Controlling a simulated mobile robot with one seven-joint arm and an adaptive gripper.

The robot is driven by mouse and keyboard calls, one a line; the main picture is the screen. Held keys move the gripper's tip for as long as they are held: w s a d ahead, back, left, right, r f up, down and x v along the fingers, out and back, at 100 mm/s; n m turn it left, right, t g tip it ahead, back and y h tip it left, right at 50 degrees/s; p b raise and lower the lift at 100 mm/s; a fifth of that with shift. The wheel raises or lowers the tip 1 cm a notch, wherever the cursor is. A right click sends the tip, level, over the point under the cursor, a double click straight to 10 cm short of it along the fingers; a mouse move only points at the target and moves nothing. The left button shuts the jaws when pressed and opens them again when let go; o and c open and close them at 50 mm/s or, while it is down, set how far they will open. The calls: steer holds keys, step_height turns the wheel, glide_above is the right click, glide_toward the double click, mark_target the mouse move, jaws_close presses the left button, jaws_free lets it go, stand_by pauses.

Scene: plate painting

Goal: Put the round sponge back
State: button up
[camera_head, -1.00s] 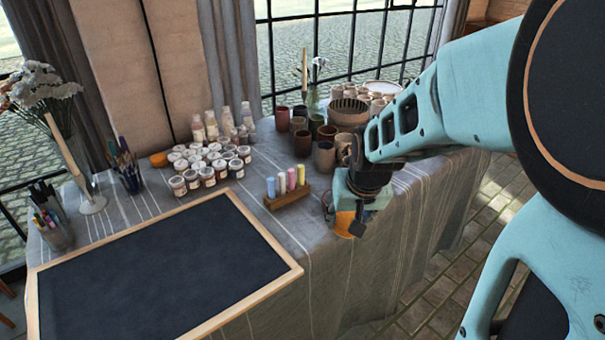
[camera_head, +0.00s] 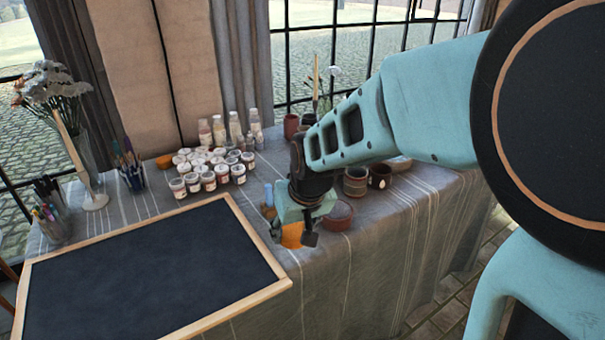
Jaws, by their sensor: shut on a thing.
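My gripper (camera_head: 296,232) is shut on the round sponge (camera_head: 291,236), an orange piece that shows below the jaws. My gripper holds it near the front edge of the cloth-covered table, just right of the framed black board. The jaws hide part of the sponge, and I cannot tell whether it touches the table. A reddish round dish (camera_head: 339,216) sits on the table just right of my gripper.
The wood-framed black board (camera_head: 150,275) fills the front left. Lidded paint jars (camera_head: 208,178), bottles (camera_head: 235,128) and another orange item (camera_head: 164,161) stand behind it. Dark pots (camera_head: 356,182) stand right. My arm hides most of the pots and the chalk rack.

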steer(key=w+f, duration=0.2)
steer(key=w, duration=0.1)
steer(key=w+f+b, duration=0.1)
steer(key=w+f, duration=0.2)
steer(key=w, duration=0.1)
steer(key=w+f, duration=0.3)
steer(key=w, duration=0.1)
steer(key=shift+w+a+f, duration=0.15)
steer(key=shift+f, duration=0.05)
steer(key=shift+w+f+b, duration=0.3)
steer(key=shift+f, duration=1.5)
steer(key=shift+f+b, duration=0.1)
steer(key=shift+b, duration=0.2)
steer(key=shift+f, duration=0.2)
steer(key=o, duration=1.1)
steer(key=shift+r, duration=0.1)
